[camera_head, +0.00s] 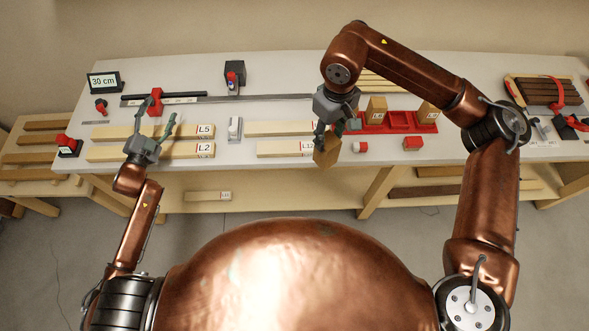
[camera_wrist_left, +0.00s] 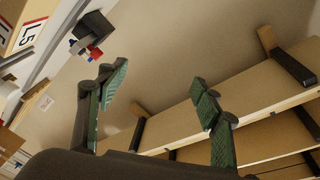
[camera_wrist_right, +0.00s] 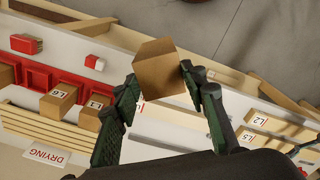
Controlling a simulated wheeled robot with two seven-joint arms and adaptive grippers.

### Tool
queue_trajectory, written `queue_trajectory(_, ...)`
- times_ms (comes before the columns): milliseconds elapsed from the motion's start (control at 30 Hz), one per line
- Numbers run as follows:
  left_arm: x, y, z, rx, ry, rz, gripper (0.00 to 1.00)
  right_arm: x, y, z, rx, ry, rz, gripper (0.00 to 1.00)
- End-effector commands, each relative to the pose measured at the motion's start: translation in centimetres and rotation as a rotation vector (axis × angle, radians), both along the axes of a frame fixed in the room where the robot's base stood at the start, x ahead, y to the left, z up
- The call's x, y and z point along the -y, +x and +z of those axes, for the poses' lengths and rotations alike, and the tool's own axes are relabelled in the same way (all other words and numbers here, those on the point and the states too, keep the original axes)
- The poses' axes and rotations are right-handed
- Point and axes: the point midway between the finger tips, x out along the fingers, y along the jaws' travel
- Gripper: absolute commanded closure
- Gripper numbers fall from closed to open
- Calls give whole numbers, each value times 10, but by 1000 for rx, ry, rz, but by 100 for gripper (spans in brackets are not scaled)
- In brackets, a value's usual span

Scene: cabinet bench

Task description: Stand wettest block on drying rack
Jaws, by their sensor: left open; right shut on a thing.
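A short wooden block (camera_head: 327,153) is held by my right gripper (camera_head: 336,130), above the front edge of the bench. The right wrist view shows this block (camera_wrist_right: 160,75) tilted between both fingers, with no label readable. The drying rack (camera_wrist_right: 38,127), pale slats beside a DRYING sign, lies left in that view; in the head view its slats (camera_head: 388,82) are partly behind my right arm. Two labelled blocks (camera_head: 376,109) (camera_head: 428,112) stand in a red tray (camera_head: 399,121). My left gripper (camera_head: 154,124) is open and empty above the boards at left.
Long boards marked L5 (camera_head: 180,131), L2 (camera_head: 175,152) and L12 (camera_head: 285,148) lie on the bench. Dark boards (camera_head: 545,91) sit at the right end.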

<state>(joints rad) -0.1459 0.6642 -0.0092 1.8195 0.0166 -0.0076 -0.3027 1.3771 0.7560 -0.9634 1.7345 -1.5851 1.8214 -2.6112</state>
Motion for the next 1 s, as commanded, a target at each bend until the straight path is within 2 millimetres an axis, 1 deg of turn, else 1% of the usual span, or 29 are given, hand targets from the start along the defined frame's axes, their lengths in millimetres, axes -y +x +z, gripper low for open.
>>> queue_trajectory(33, 31, -1, -2, -12, -40, -45, 40, 0, 0, 0, 1, 1, 0, 85)
queue_trajectory(67, 48, -3, -5, -22, -64, -69, 40, 0, 0, 0, 1, 1, 0, 85)
queue_trajectory(100, 70, -5, -7, -35, -96, -102, 40, 0, 0, 0, 1, 1, 0, 85)
queue_trajectory(167, 104, -10, -10, -55, -146, -150, 40, 0, 0, 0, 1, 1, 0, 85)
queue_trajectory(200, 126, -14, -11, -71, -182, -182, 40, 0, 0, 0, 1, 1, 0, 85)
queue_trajectory(267, 160, -23, -13, -95, -233, -232, 40, 0, 0, 0, 1, 1, 0, 85)
queue_trajectory(300, 182, -29, -14, -113, -267, -263, 40, 0, 0, 0, 1, 1, 0, 85)
queue_trajectory(367, 214, -40, -14, -139, -320, -312, 40, 0, 0, 0, 1, 1, 0, 85)
queue_trajectory(400, 235, -48, -14, -159, -357, -343, 40, 0, 0, 0, 1, 1, 0, 85)
queue_trajectory(467, 266, -62, -12, -189, -412, -392, 40, 0, 0, 0, 1, 1, 0, 85)
queue_trajectory(500, 287, -72, -11, -211, -447, -423, 40, 0, 0, 0, 1, 1, 0, 85)
queue_trajectory(567, 316, -89, -8, -245, -504, -470, 40, 0, 0, 0, 1, 1, 0, 85)
queue_trajectory(600, 335, -101, -5, -270, -541, -502, 40, 0, 0, 0, 1, 1, 0, 85)
queue_trajectory(700, 378, -131, 3, -331, -630, -576, 40, 0, 0, 0, 1, 1, 0, 85)
queue_trajectory(800, 412, -160, 12, -389, -710, -639, 40, 0, 0, 0, 1, 1, 0, 85)
queue_trajectory(900, 437, -183, 21, -435, -771, -687, 40, 0, 0, 0, 1, 1, 0, 85)
queue_trajectory(1000, 451, -199, 27, -468, -811, -718, 40, 0, 0, 0, 1, 1, 0, 85)
